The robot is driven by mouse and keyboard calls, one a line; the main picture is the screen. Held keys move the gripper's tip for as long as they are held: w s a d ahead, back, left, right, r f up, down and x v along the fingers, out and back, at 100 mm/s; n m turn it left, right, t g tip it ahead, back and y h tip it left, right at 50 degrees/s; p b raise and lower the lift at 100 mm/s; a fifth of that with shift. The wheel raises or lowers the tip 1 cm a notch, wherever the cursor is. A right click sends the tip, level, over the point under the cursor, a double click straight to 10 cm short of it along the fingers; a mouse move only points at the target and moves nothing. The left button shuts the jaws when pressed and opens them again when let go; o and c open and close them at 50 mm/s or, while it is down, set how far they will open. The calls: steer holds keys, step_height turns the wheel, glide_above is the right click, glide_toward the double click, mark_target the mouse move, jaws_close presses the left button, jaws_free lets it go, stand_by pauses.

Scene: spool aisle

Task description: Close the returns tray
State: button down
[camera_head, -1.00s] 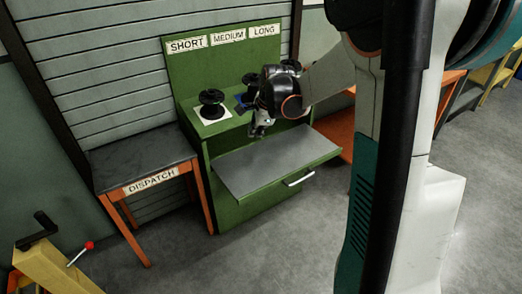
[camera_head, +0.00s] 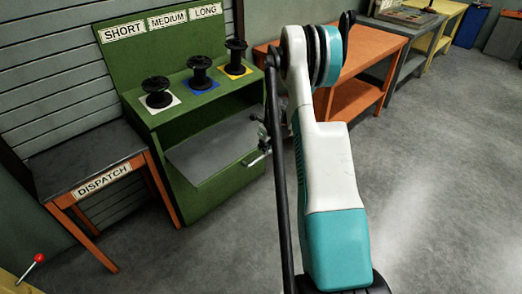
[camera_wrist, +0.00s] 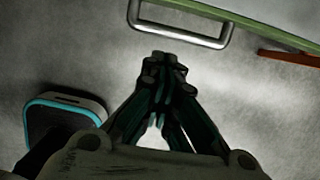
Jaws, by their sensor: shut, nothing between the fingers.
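The returns tray (camera_head: 205,153) is a grey-topped sliding tray in the green cabinet, and it stands out from the cabinet front. Its silver handle (camera_head: 256,159) is partly hidden by my arm in the head view. In the wrist view the handle (camera_wrist: 181,37) is a silver bar on the green tray front (camera_wrist: 250,22). My gripper (camera_wrist: 166,68) is shut and empty, with its fingertips just below the handle in that picture. I cannot tell whether they touch it. In the head view my gripper is mostly hidden behind my arm.
Three black spools stand on white (camera_head: 157,92), blue (camera_head: 200,73) and yellow (camera_head: 236,58) pads on the cabinet top. The dispatch table (camera_head: 85,163) is at left. An orange bench (camera_head: 385,45) is at right. The grey floor (camera_head: 430,170) at right is clear.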

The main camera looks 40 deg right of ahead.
mark_target(256, 159)
steer(key=w+f+b, duration=0.1)
steer(key=f, duration=0.1)
steer(key=w+f+b, duration=0.1)
steer(key=w+f, duration=0.1)
steer(key=f, duration=0.1)
steer(key=w+f+b, duration=0.1)
steer(key=f+b, duration=0.1)
steer(key=f, duration=0.1)
steer(key=shift+w+a+f, duration=0.1)
steer(key=shift+w+f, duration=0.05)
steer(key=shift+w, duration=0.9)
steer(key=shift+w+r, duration=0.1)
steer(key=shift+r, duration=0.1)
